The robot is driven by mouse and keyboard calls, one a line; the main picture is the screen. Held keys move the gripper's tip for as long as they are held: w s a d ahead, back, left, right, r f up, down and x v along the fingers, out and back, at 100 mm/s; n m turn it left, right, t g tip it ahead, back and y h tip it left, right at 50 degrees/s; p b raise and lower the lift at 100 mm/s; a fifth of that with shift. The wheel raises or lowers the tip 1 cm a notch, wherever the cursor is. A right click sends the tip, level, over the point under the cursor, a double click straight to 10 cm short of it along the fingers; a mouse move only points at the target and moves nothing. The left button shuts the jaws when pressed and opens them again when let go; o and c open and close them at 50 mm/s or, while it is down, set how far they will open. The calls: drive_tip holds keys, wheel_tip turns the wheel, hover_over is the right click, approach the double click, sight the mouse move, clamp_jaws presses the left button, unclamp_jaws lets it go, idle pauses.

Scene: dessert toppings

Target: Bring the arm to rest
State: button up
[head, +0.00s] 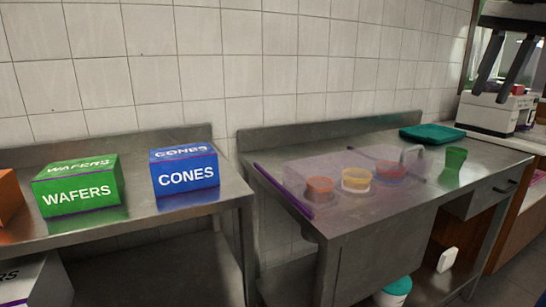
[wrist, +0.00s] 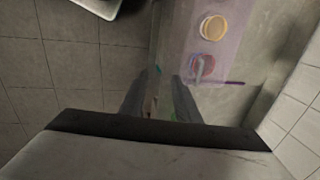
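My gripper (head: 491,92) hangs at the upper right of the head view, with two dark fingers under a black band and white body. The fingers are apart and nothing shows held between them. In the wrist view, the gripper (wrist: 166,75) also has a gap between its fingers. It is raised above the right end of the right-hand steel table (head: 345,218), clear of the green cup (head: 454,164) standing there.
A translucent cover encloses an orange tub (head: 319,189), a yellow tub (head: 356,180) and a red tub (head: 391,171). A teal tray (head: 432,133) lies behind. The left table holds a green WAFERS box (head: 78,190) and blue CONES box (head: 186,174). A white machine (head: 497,112) stands right.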

drive_tip(key=s+a+f+n+t, duration=0.1)
drive_tip(key=s+a+f+n, duration=0.3)
drive_tip(key=f, duration=1)
drive_tip(key=s+a+f+n+t, duration=0.1)
drive_tip(key=s+a+f+n, duration=0.3)
drive_tip(key=a+f, duration=0.4)
drive_tip(key=s+a+f+n, duration=0.5)
drive_tip(key=a+f, duration=0.1)
drive_tip(key=f, duration=1.5)
drive_tip(key=shift+f+n+t+h, duration=0.3)
drive_tip(key=shift+f+t+h, duration=0.05)
drive_tip(key=shift+t+h, duration=0.05)
drive_tip(key=shift+s, duration=0.1)
